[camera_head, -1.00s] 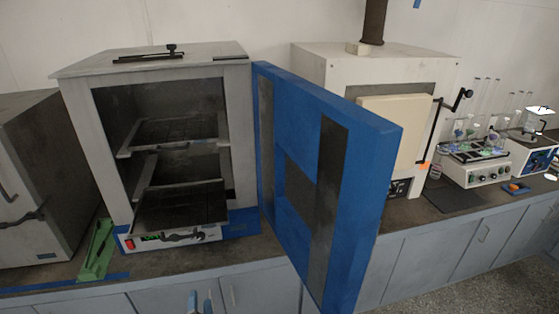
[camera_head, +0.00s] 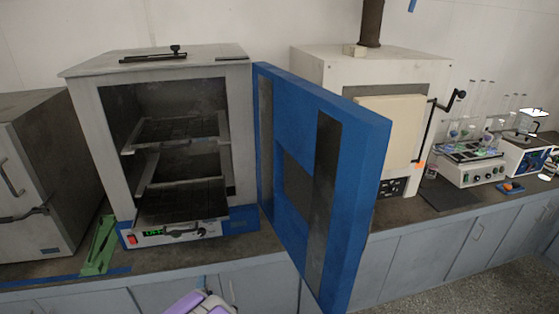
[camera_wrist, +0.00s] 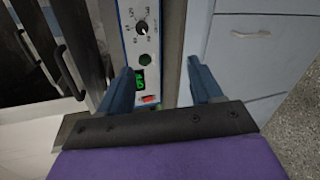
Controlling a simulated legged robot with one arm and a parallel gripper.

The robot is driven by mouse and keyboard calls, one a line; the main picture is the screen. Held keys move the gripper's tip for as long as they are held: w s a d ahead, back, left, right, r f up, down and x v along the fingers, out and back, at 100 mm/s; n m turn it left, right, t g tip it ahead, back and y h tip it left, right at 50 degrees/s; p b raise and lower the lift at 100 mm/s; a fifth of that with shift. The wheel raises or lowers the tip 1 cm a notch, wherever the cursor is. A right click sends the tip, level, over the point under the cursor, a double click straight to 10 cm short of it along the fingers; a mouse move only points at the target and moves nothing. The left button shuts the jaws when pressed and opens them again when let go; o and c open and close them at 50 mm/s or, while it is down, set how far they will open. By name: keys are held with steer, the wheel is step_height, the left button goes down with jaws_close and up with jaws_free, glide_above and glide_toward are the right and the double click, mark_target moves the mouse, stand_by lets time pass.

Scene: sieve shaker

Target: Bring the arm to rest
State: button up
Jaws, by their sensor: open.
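My gripper (camera_wrist: 168,88) shows in the wrist view with its two blue fingers spread apart and nothing between them. Behind the gap is a control panel with a dial (camera_wrist: 142,28), a green display and a red switch. In the head view, a purple and white part of my arm (camera_head: 200,304) shows at the bottom edge; the fingers are not clear there. The oven (camera_head: 160,66) stands on the counter with its blue door (camera_head: 368,180) swung wide open to the right. Its two shelves (camera_head: 180,130) look empty.
A grey cabinet (camera_head: 40,180) stands left of the oven, with a green object (camera_head: 100,245) between them. A white furnace (camera_head: 320,62) stands behind the open door. A shaker with glassware (camera_head: 470,170) is at the right. The door juts past the counter's front edge.

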steer(key=w+d+r+m+g, duration=0.1)
steer(key=d+r+m+g, duration=0.4)
steer(key=d+r+m, duration=0.4)
steer(key=s+d+r+m+g, duration=0.2)
steer(key=s+d+r+g, duration=0.1)
steer(key=s+d+r, duration=0.45)
steer(key=s+d+r+m+g+h, duration=0.1)
steer(key=s+d+r+m+g, duration=0.1)
steer(key=s+d+r+m, duration=0.2)
steer(key=s+d+r+m+g+h, duration=0.1)
steer(key=s+d+r+m+g, duration=0.2)
steer(key=s+d, duration=0.8)
steer(key=s+d+r+m+g+h, duration=0.1)
steer(key=s+d+r+m+g, duration=0.2)
steer(key=s, duration=1.7)
steer(key=d+r+m, duration=0.1)
steer(key=d+r, duration=0.1)
steer(key=d, duration=0.2)
steer(key=shift+d+m+b, duration=0.2)
steer(key=shift+m+b, duration=0.1)
steer(key=shift+b, duration=0.1)
steer(key=shift+c, duration=0.4)
